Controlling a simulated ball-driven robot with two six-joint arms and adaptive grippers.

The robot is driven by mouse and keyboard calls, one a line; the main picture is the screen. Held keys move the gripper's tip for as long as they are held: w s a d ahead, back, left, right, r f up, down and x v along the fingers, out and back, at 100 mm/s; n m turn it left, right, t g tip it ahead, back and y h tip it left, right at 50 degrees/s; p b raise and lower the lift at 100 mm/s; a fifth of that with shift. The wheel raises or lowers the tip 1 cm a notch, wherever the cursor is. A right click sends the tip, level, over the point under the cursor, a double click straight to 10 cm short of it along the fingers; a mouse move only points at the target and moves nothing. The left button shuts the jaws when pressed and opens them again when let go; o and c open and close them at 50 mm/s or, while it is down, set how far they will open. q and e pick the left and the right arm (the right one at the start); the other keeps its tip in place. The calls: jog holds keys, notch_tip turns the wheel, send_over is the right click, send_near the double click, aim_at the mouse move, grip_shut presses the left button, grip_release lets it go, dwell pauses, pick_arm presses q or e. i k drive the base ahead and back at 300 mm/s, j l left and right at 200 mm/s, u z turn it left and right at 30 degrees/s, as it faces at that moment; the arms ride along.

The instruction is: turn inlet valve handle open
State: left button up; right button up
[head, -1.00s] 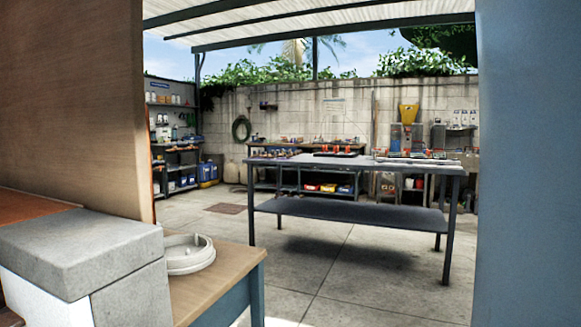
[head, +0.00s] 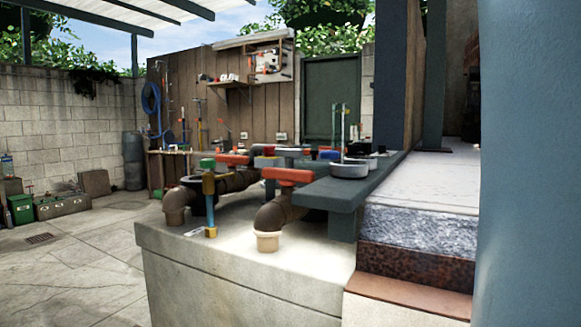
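Brown pipes with valves stand on a pale concrete block (head: 245,262) in the middle of the head view. One orange handle (head: 286,175) lies above the nearer pipe elbow (head: 277,213). A second orange handle (head: 233,159) sits farther back and left, above another pipe. Neither of my grippers is in view.
A dark bench (head: 347,190) with a round grey dish (head: 349,169) adjoins the pipes on the right. Stone steps (head: 420,236) and a large blue-grey surface (head: 530,160) fill the right side. Paved floor (head: 75,245) is free at left.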

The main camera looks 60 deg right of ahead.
aim_at(287, 177)
jog(key=l+z, duration=0.2)
jog(key=z, duration=0.3)
jog(key=k+l+z, duration=0.1)
jog(key=z, duration=0.35)
jog(key=l+z, duration=0.3)
jog(key=z, duration=0.2)
